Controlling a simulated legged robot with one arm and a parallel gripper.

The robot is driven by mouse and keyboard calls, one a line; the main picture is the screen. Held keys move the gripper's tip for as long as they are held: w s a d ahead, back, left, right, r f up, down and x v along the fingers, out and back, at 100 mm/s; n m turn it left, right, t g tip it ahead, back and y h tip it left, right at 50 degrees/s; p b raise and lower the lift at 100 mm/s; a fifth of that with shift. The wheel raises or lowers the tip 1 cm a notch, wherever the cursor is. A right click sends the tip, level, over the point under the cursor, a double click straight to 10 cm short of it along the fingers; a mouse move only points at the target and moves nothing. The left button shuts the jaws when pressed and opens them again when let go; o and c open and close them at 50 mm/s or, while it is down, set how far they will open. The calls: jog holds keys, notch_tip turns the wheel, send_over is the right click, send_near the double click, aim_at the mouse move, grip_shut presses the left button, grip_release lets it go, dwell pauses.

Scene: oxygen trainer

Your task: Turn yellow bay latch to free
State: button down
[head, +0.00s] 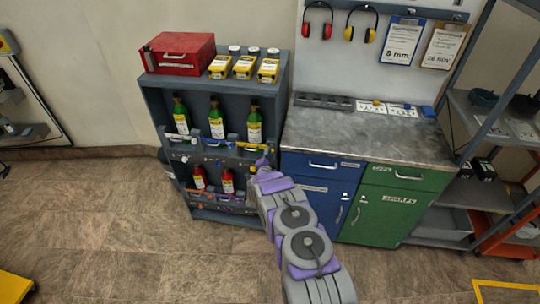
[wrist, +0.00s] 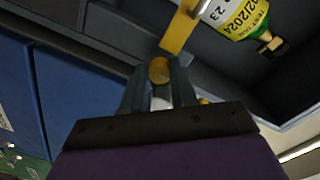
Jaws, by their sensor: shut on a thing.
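The yellow bay latch (wrist: 178,32) is a flat yellow bar with a round knob (wrist: 159,70) at its near end, seen in the wrist view. My gripper (wrist: 160,88) is shut on the knob, with a finger on each side. The bar slants up from the knob beside a green bottle (wrist: 235,17) with a yellow and white label. In the head view my gripper (head: 262,166) is at the right front of the rack, below the right green bottle (head: 254,122). It hides the knob there.
The grey rack (head: 284,85) holds other green bottles above and red bottles (head: 228,181) below, with latches of other colours. A blue cabinet (head: 318,190) stands close on the right, beside a green one (head: 385,205). The floor in front is clear.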

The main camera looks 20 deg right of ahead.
jog(key=shift+f, duration=0.2)
jog(key=c, duration=1)
grip_release()
jog(key=shift+c, duration=0.2)
jog(key=shift+o, duration=0.8)
jog(key=shift+r, duration=0.1)
jog(key=f+p+v, duration=0.1)
jog(key=p+v, duration=0.1)
jog(key=v, duration=1.5)
jog(key=shift+r, duration=0.4)
jog(key=shift+s+a, duration=0.1)
jog(key=shift+s, duration=0.05)
